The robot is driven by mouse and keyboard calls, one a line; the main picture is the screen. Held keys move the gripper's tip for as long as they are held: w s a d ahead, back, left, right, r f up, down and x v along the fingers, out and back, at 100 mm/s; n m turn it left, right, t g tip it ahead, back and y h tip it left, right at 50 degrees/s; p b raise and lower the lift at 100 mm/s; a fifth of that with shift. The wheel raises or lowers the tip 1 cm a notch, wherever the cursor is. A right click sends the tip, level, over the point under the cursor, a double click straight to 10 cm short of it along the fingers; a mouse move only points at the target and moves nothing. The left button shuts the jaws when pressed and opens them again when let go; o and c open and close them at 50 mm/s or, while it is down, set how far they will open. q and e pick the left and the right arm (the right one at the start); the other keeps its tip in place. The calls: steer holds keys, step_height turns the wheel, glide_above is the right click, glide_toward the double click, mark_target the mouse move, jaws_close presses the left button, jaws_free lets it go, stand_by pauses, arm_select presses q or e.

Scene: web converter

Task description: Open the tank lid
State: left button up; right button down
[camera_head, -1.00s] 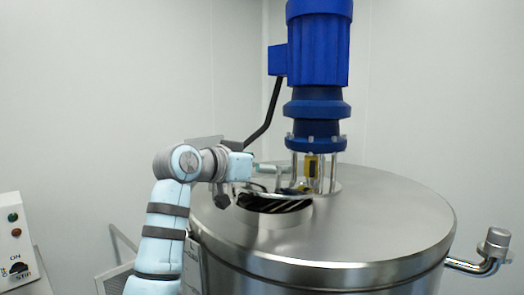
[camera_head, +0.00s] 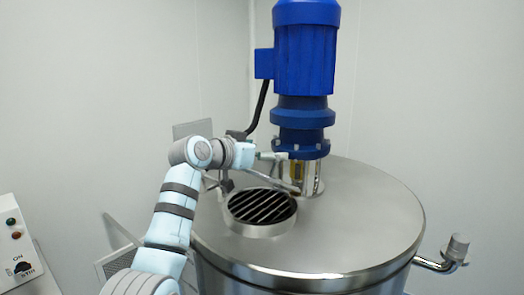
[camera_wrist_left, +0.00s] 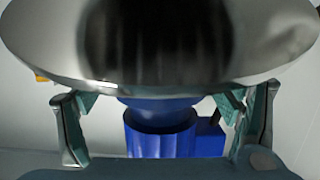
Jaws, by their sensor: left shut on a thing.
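The steel tank (camera_head: 360,225) has a round opening with a dark slotted grate (camera_head: 262,205) in its top. The lid (camera_head: 274,180) is raised above the far side of the opening, tilted and seen nearly edge-on. In the left wrist view the lid (camera_wrist_left: 160,45) is a large shiny disc filling the upper part. My left gripper (camera_head: 252,168) is shut on the lid, partly hidden by its own wrist. In the left wrist view its fingers (camera_wrist_left: 162,108) sit at both sides of the lid's lower rim. My right gripper is not in view.
A blue motor (camera_head: 304,70) on a flanged mount stands on the tank just behind the lid, with a black cable (camera_head: 257,108) beside it. A bent pipe (camera_head: 436,264) sticks out at the right. A control box (camera_head: 20,245) is at the lower left.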

arm_select(q)
steer(key=shift+r, duration=0.15)
steer(key=o, duration=1.5)
steer(key=shift+c, duration=0.2)
steer(key=shift+w+d, duration=0.1)
steer(key=shift+f, duration=0.2)
steer(key=v, duration=1.2)
